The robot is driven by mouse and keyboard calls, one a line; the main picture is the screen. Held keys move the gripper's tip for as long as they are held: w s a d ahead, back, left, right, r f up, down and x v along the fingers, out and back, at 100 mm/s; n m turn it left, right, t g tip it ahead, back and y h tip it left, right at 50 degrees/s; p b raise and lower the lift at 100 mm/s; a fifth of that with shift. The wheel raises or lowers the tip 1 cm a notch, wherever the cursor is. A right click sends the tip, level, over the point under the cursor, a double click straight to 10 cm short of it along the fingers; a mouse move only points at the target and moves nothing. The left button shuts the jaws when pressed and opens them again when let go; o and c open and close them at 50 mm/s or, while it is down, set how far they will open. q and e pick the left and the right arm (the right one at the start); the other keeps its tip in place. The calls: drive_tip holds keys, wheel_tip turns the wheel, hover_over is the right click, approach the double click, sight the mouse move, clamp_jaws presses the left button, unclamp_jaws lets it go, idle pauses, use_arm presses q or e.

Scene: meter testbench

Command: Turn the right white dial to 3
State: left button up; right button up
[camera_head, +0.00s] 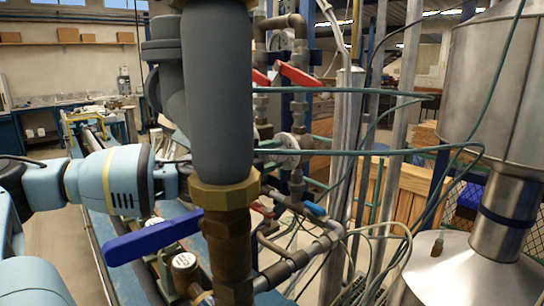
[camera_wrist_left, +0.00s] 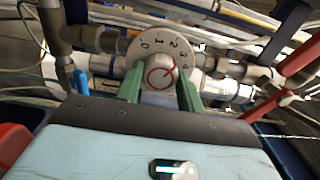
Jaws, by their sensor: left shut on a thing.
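The white dial (camera_wrist_left: 143,47) shows in the left wrist view with dark numbers around its rim and a round knob (camera_wrist_left: 161,79) in the middle. A red line on the knob points to the upper right, toward the higher numbers; I cannot tell the exact reading. My left gripper (camera_wrist_left: 159,84) has its green fingers on both sides of the knob and is shut on it. In the head view the dial (camera_head: 289,151) appears edge-on among pipes, and most of my left gripper is hidden behind a thick grey pipe. My right gripper is not in view.
The thick grey vertical pipe (camera_head: 217,95) with a brass nut stands close in front of my left arm. A blue lever (camera_head: 150,238), red valve handles (camera_head: 298,75) and thin green hoses surround the dial. A metal tank (camera_head: 490,80) stands at the right.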

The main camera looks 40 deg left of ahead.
use_arm(q)
drive_tip(key=shift+m, duration=1)
drive_tip(key=o, duration=1)
